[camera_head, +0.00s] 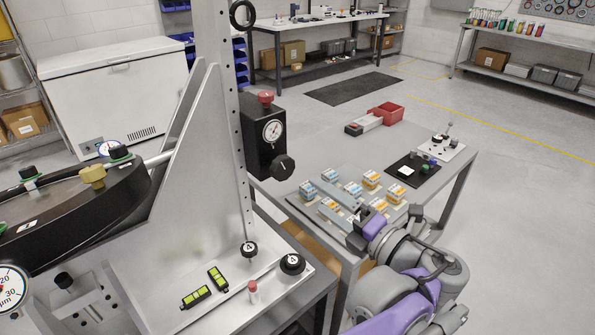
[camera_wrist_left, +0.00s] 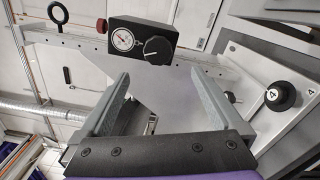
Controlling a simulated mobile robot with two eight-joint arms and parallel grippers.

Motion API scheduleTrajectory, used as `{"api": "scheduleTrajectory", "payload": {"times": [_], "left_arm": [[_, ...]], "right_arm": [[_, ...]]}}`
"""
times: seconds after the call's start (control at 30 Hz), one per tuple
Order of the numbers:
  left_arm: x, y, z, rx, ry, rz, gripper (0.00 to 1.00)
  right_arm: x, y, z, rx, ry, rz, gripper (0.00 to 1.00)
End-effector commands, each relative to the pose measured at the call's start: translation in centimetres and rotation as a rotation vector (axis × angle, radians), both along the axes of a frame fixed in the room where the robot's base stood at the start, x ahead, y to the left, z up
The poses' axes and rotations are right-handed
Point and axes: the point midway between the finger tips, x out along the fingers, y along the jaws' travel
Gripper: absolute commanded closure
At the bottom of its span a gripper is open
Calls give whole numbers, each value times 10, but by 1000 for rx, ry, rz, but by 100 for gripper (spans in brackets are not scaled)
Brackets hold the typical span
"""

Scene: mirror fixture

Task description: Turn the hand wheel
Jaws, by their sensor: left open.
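The black gauge block (camera_head: 265,137) is on the upright post, with a round dial and a black knob (camera_head: 283,167) that looks like a small hand wheel. In the left wrist view the knob (camera_wrist_left: 157,50) carries a white line and lies beyond the fingertips. My left gripper (camera_head: 363,227) is open and empty, right of the post and apart from the knobs. It also shows in the wrist view (camera_wrist_left: 151,84).
The slanted metal plate (camera_head: 182,185) and post (camera_head: 236,120) stand left of the gripper. A red-capped pin (camera_head: 253,291) stands on the base.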

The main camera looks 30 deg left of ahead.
Motion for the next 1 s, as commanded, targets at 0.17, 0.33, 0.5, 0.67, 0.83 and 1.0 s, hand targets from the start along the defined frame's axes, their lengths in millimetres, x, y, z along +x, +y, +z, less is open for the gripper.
{"api": "scheduleTrajectory", "payload": {"times": [0.17,0.33,0.5,0.67,0.83,1.0], "left_arm": [[3,2,5,-194,-469,0,0],[4,8,5,-372,-905,1,0],[5,12,6,-498,-1209,0,0],[5,16,4,-549,-1331,0,0],[11,31,3,-552,-1345,2,0],[23,62,3,-549,-1345,4,0]], "right_arm": [[6,0,50,0,-16,0,42],[13,0,86,0,-31,0,42],[20,0,110,0,-44,0,42],[23,0,117,0,-49,0,42],[23,0,120,0,-50,0,42],[26,0,127,0,-55,0,42]]}}
